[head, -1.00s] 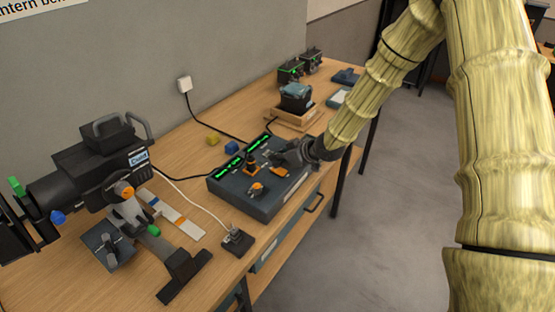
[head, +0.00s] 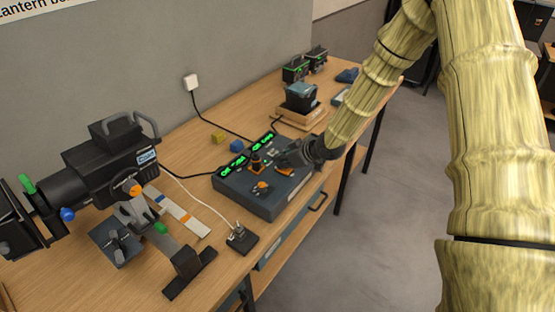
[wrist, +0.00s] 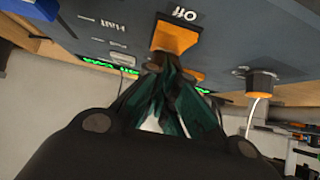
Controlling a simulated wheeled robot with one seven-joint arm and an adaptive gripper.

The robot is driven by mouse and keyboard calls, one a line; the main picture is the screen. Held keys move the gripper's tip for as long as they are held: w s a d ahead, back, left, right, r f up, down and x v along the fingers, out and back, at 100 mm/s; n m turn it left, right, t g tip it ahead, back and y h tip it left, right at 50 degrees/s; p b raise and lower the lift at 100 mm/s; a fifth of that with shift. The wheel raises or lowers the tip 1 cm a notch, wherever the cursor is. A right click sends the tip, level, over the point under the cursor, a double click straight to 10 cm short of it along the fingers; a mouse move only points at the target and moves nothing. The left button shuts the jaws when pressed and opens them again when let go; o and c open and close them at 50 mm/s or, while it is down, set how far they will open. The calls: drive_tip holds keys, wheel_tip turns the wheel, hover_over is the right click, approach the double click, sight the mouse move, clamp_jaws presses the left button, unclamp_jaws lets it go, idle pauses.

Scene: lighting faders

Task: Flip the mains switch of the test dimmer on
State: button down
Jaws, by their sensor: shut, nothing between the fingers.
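The test dimmer (head: 290,196) is a dark blue-grey box on the bench with lit green displays. In the wrist view, an orange switch (wrist: 176,38) sits on its panel (wrist: 225,45), beside an upside-down OFF label. My gripper (head: 281,160) is over the right part of the panel in the head view. It also shows in the wrist view (wrist: 163,66), where its fingertips are shut and empty, at or very near the switch's edge. I cannot tell whether they touch it. The fingers partly hide the area below the switch, and its position is not clear.
A stage lantern (head: 105,165) stands at left on the bench (head: 150,285). A small black block with a cable (head: 242,238) lies in front of the dimmer. A wooden tray (head: 300,118) with a dark box stands behind.

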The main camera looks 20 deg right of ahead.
sight(286, 170)
drive_tip(key=shift+s+d+r, duration=0.1)
drive_tip(key=shift+s+d, duration=0.15)
drive_tip(key=shift+s, duration=0.1)
drive_tip(key=shift+s+d+p, duration=0.25)
drive_tip(key=shift+s+p, duration=0.1)
drive_tip(key=shift+r, duration=0.1)
drive_tip(key=r+p, duration=0.2)
drive_tip(key=r, duration=0.1)
drive_tip(key=r+p, duration=0.1)
drive_tip(key=shift+w+a+r+p, duration=0.15)
drive_tip(key=shift+w+r+p, duration=0.1)
drive_tip(key=shift+p, duration=0.15)
drive_tip(key=shift+s+d+b, duration=0.2)
drive_tip(key=shift+b, duration=0.35)
drive_tip(key=w+r+b+v, duration=0.1)
drive_tip(key=b+v, duration=0.1)
drive_tip(key=v, duration=0.7)
drive_tip(key=shift+a, duration=0.35)
drive_tip(key=shift+r, duration=0.15)
drive_tip(key=shift+s, duration=0.1)
